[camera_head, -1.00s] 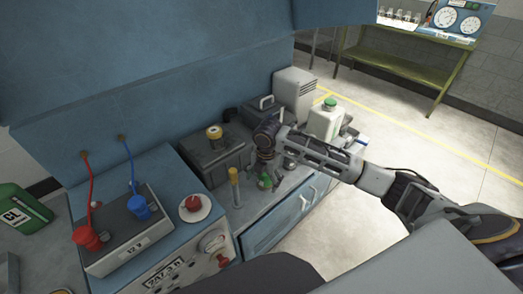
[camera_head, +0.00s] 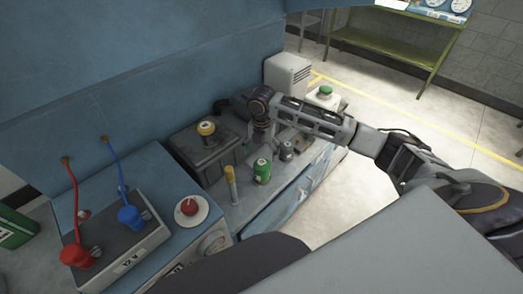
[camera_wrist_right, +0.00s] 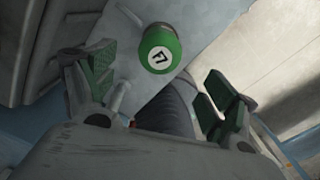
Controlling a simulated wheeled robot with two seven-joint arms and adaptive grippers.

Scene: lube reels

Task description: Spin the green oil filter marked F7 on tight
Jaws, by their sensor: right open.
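The green oil filter (camera_head: 262,172) stands on the grey worktop in front of the blue cabinet, with a pale label on its side. In the right wrist view it shows from its top end as a green cylinder (camera_wrist_right: 159,50) with a white disc; a 7 is readable. My right gripper (camera_wrist_right: 160,85) is open, and the filter lies ahead of its spread green-padded fingers, apart from them. In the head view the right gripper (camera_head: 263,138) points down just behind the filter, its fingers small and hard to see. My left gripper is not in view.
A yellow-topped post (camera_head: 231,184) stands left of the filter. A grey box with a yellow-ringed cap (camera_head: 206,128) is behind it. Small metal parts (camera_head: 287,150) sit at its right. A red button (camera_head: 189,207) and red and blue plugs (camera_head: 131,216) are farther left.

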